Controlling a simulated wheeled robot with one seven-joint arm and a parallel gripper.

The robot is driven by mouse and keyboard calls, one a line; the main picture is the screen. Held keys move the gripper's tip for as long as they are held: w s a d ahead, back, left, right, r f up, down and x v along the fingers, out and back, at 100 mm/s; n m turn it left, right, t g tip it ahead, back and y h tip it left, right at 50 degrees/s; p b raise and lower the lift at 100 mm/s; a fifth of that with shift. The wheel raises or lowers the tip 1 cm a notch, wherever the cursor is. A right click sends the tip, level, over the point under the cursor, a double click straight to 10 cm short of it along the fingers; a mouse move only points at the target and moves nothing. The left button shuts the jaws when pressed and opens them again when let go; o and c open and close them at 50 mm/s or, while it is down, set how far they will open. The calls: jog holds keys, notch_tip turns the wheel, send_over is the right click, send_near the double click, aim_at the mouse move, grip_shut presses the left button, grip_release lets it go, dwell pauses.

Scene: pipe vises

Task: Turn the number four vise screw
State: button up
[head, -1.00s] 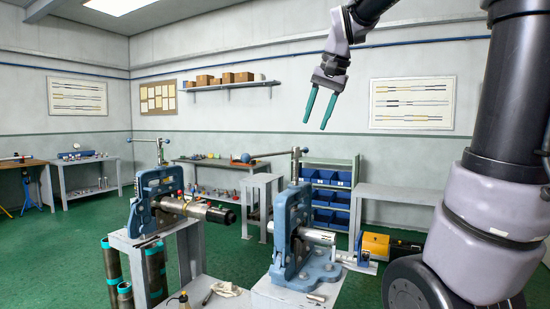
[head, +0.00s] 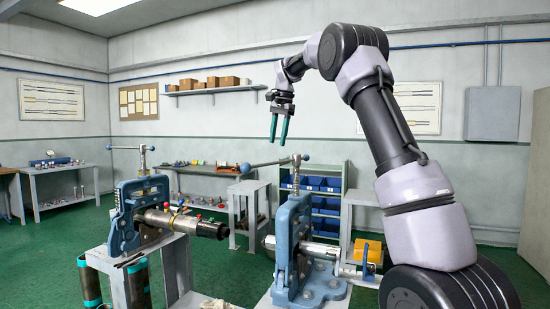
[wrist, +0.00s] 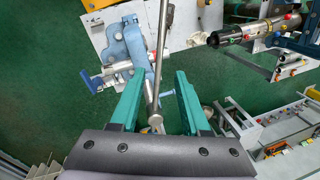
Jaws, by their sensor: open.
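Two blue vises stand in the head view, a left one (head: 126,222) and a right one (head: 292,245). I cannot read a number on either vise. My gripper (head: 279,141) is open and empty, fingers pointing down, above the right vise's handle. In the wrist view my gripper (wrist: 157,80) has its teal fingers spread, with a long metal bar (wrist: 160,68) showing between them and a blue vise (wrist: 130,45) below. The bar's depth from the fingertips is unclear.
Pipes are clamped in the vises; a dark-ended one (head: 205,228) sticks out of the left vise. Blue bins (head: 325,205) stand on a rack behind, and a yellow box (head: 368,250) sits to the right. Green floor (head: 235,280) shows between the vise stands.

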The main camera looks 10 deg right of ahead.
jog(key=f, duration=0.4)
jog(key=w+a+f, duration=0.1)
jog(key=f, duration=0.2)
grip_shut()
dwell(1.3)
